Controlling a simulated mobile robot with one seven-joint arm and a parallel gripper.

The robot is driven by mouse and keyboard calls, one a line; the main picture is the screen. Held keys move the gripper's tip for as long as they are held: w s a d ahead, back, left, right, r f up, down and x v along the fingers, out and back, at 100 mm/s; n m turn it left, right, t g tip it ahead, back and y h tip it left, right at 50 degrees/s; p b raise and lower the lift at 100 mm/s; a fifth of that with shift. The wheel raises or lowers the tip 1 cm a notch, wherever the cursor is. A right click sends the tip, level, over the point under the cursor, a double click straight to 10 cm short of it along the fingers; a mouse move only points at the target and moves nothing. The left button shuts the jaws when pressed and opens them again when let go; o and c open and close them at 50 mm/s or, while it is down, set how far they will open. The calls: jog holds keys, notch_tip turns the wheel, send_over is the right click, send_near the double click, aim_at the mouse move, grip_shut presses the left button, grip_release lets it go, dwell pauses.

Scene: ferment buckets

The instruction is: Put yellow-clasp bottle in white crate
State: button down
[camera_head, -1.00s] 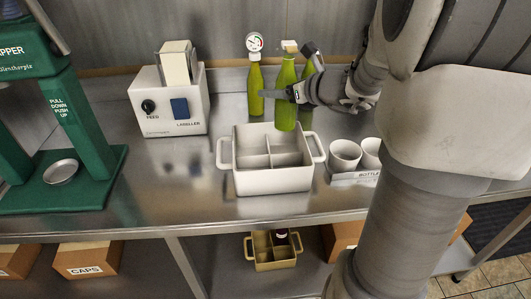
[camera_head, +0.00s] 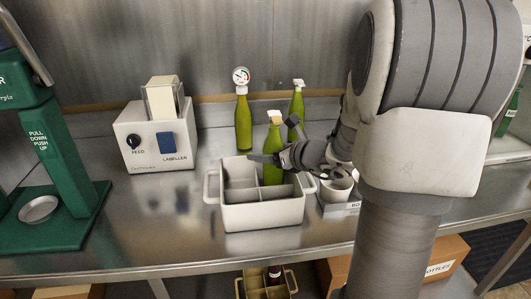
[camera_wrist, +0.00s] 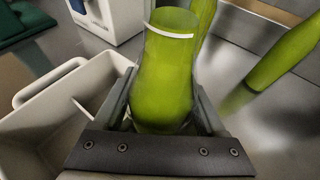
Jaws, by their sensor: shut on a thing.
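The green yellow-clasp bottle (camera_head: 274,145) is upright in my gripper (camera_head: 272,159), which is shut on its body. Its lower end overlaps the back right part of the white crate (camera_head: 262,216) in the head view; whether it is inside the compartment or just above it I cannot tell. The crate is divided into several compartments and has a handle on each side. In the wrist view the bottle (camera_wrist: 165,80) stands between the jaws, with a pale ring near its top edge. The crate (camera_wrist: 50,110) is on the left there, and the bottle's base is hidden.
A green bottle with a gauge (camera_head: 243,125) and a white-topped green bottle (camera_head: 297,103) stand behind the crate. White cups (camera_head: 335,187) are close on its right. The labeller (camera_head: 157,138) and green capper (camera_head: 60,170) are left. Bare counter lies left of the crate.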

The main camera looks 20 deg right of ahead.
jog(key=shift+f, duration=0.15)
grip_release()
jog(key=shift+r, duration=0.2)
jog(key=shift+s+d+r, duration=0.15)
jog(key=shift+s+r, duration=0.05)
jog(key=shift+s, duration=0.1)
jog(key=p+v, duration=0.2)
jog(key=v, duration=0.9)
jog(key=shift+s+p, duration=0.2)
jog(key=shift+p, duration=0.2)
